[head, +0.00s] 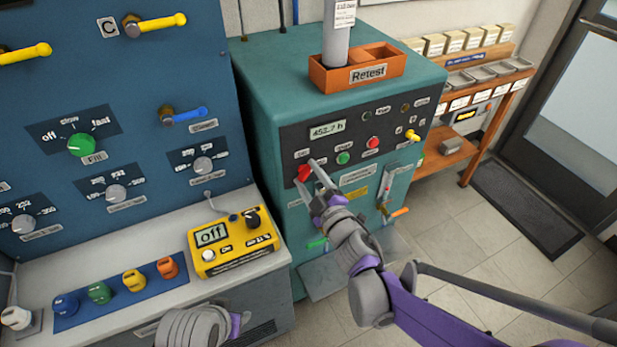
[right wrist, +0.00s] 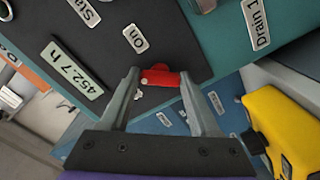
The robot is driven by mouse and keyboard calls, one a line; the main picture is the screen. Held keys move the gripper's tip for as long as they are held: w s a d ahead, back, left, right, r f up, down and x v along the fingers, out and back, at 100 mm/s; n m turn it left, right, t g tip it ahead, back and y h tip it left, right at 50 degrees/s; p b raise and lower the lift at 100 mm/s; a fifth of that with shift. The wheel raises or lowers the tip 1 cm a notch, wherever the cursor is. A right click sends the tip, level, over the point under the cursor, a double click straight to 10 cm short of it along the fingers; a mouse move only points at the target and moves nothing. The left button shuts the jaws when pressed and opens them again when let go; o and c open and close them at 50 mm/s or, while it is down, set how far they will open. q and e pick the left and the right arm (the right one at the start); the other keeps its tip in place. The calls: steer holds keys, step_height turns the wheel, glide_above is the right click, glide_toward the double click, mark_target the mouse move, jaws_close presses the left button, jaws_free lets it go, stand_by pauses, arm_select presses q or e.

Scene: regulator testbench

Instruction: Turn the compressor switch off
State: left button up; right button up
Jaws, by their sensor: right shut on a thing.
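The compressor switch (head: 304,173) is a small red knob on the dark panel of the teal compressor cabinet (head: 330,225). In the right wrist view the red switch (right wrist: 160,77) sits between my fingertips, with an "On" label (right wrist: 134,38) close by. My right gripper (head: 312,169) reaches the panel from the lower right and is shut on the switch; its two grey fingers (right wrist: 163,82) flank it in the wrist view. The fingers partly cover the switch, and its exact angle is hard to tell. My left gripper does not show; only a grey arm part is visible at the bottom.
Green (head: 343,158) and red (head: 373,142) buttons and a display (head: 327,130) are close to the switch. An orange "Retest" box (head: 332,80) stands on the cabinet. A yellow meter (head: 235,262) reading "off" lies on the bench at left. Floor is open at right.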

steer(key=n, duration=0.3)
steer(key=shift+n, duration=2.3)
steer(key=o, duration=1.4)
steer(key=shift+c, duration=0.2)
steer(key=shift+s+d, duration=0.1)
steer(key=v, duration=1)
steer(key=shift+s+d, duration=0.15)
steer(key=shift+s, duration=0.1)
